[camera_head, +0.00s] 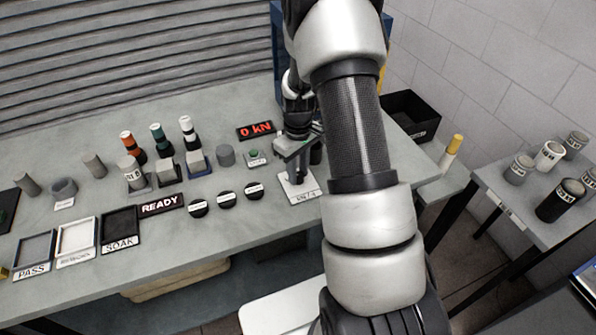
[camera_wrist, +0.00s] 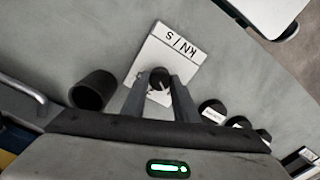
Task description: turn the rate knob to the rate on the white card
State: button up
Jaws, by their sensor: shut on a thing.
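The rate knob (camera_wrist: 159,76) is a small dark round knob on a white plate (camera_wrist: 172,50) lettered "kN/s". My gripper (camera_wrist: 160,88) is shut on the knob, one finger on each side. Other marks on the plate are partly hidden by the fingers, and I cannot read the knob's setting. In the head view the white plate (camera_head: 297,190) stands near the table's right end, with my gripper (camera_head: 296,148) over it; the knob is hidden there. I cannot make out a white card with a readable rate.
A red display (camera_head: 256,130) reads "0 kN", and a sign (camera_head: 161,204) reads "READY". Several black round discs (camera_head: 226,199) lie left of the plate. A dark cylinder (camera_wrist: 93,90) stands close by my gripper. Coloured posts and labelled trays (camera_head: 120,226) fill the table's left.

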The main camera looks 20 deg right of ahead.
aim_at(298, 175)
jog(key=m+b, duration=0.1)
jog(key=m, duration=1)
dwell(0.6)
jog(key=o, duration=1.1)
jog(key=shift+c, duration=0.2)
jog(key=shift+r, duration=0.1)
notch_tip(298, 175, up, 17)
jog(key=p, duration=0.1)
jog(key=shift+r+p, duration=0.15)
jog(key=shift+p, duration=0.2)
